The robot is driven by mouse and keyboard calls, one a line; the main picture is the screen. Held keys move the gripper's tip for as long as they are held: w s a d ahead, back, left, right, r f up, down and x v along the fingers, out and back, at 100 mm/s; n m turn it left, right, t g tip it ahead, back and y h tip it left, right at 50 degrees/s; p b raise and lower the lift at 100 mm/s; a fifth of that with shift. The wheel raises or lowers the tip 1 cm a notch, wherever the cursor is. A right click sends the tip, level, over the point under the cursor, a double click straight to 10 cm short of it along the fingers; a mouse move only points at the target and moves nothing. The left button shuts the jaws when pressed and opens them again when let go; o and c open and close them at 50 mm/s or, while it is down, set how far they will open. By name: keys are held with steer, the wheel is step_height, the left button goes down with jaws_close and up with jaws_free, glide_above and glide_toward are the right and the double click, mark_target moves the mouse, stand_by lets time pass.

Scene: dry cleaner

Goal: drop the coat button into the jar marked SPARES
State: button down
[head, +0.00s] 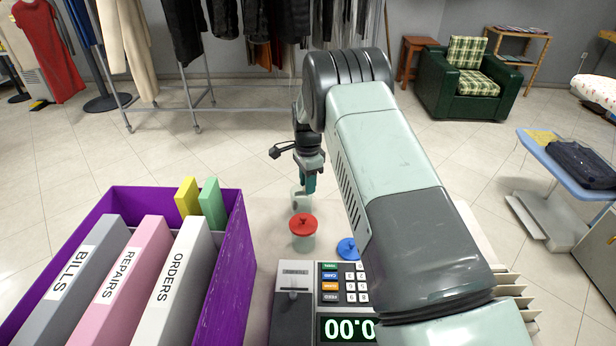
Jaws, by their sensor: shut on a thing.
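My gripper (309,188) points down over the far part of the counter, just above and beside a small pale jar (296,203) with no lid visible. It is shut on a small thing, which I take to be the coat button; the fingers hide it. A clear jar with a red lid (303,224) stands nearer. A blue lid (347,247) shows to the right, partly behind my arm; what is under it is mostly hidden. I cannot read a SPARES mark on any jar.
A purple box (236,285) with BILLS, REPAIRS and ORDERS binders stands at the left. A cash register (343,300) and a card printer-like device (292,305) stand in front. My arm covers the counter's right side. Clothes racks stand on the floor beyond.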

steer(key=c, duration=0.8)
jaws_free()
steer(key=s+d+r+n+t, duration=0.1)
steer(key=s+d+r, duration=0.1)
steer(key=r, duration=1)
steer(key=s+d+r+n, duration=0.1)
steer(key=s+d+r, duration=0.15)
steer(key=r, duration=0.85)
steer(key=s+d+r+n+t, duration=0.2)
steer(key=s+d+r+n, duration=0.2)
steer(key=s+r, duration=0.8)
steer(key=s+d+n+t, duration=0.1)
steer(key=s+n, duration=0.1)
steer(key=s, duration=0.6)
steer(key=s+d+n, duration=0.2)
steer(key=s, duration=0.6)
steer(key=s+d+n+t, duration=0.1)
steer(key=s+n, duration=0.2)
steer(key=s, duration=0.5)
steer(key=shift+s+d+r+t, duration=0.1)
steer(key=shift+s+d+t, duration=0.1)
steer(key=shift+d+t, duration=0.15)
